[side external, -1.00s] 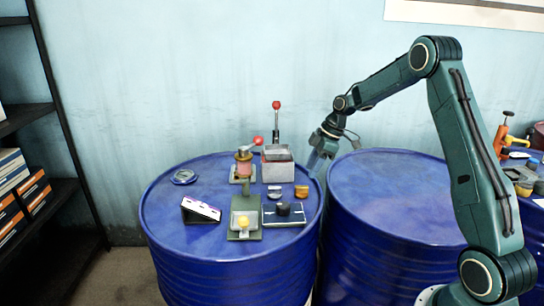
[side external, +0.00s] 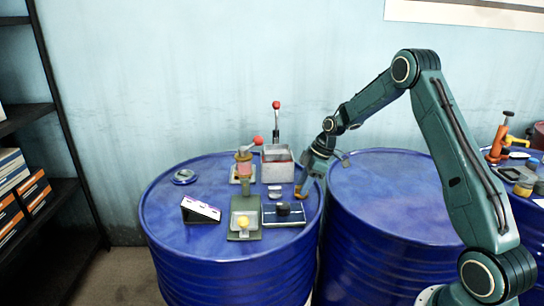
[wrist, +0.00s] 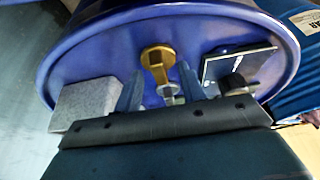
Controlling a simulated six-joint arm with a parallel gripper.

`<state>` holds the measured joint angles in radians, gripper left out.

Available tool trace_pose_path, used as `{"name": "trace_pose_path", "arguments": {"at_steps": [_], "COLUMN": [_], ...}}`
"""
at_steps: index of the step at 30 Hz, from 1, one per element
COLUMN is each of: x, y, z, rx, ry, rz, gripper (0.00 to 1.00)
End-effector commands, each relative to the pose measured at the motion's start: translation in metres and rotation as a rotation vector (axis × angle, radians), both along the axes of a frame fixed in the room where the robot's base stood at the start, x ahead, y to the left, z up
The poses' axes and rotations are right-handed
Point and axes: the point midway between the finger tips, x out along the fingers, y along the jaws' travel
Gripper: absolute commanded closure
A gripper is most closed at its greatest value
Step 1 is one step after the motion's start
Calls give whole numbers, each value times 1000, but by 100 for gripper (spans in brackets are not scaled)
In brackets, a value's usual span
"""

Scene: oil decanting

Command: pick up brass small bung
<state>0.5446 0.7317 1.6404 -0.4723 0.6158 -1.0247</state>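The brass small bung (side external: 299,193) sits on the blue drum top near its right side, partly covered by my gripper (side external: 303,184) in the side view. In the wrist view, the brass bung (wrist: 157,56) shows a round golden head and a narrower part running down between the fingers. My gripper (wrist: 160,75) is open, its two fingers spread on either side of the bung's lower part. I cannot tell whether they touch it. A silver bung (side external: 275,191) stands to the left; it also shows close to the fingers in the wrist view (wrist: 171,94).
A grey metal box (side external: 277,171) and a red-knobbed lever device (side external: 244,165) stand behind. A dark tray with a black knob (side external: 284,214) and a green stand with a yellow ball (side external: 244,221) are in front.

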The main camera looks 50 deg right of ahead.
Motion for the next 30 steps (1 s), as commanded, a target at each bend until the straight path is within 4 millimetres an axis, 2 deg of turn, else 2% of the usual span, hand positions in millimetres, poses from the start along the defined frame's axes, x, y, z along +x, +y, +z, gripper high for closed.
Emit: {"name": "trace_pose_path", "arguments": {"at_steps": [15,16,22,30], "x": [0,0,0,1], "y": [0,0,0,0], "z": [-2,-2,-2,-1], "rx": [0,0,0,-1], "ry": [0,0,0,-1], "rz": [0,0,0,0], "gripper": [60,62,100,100]}}
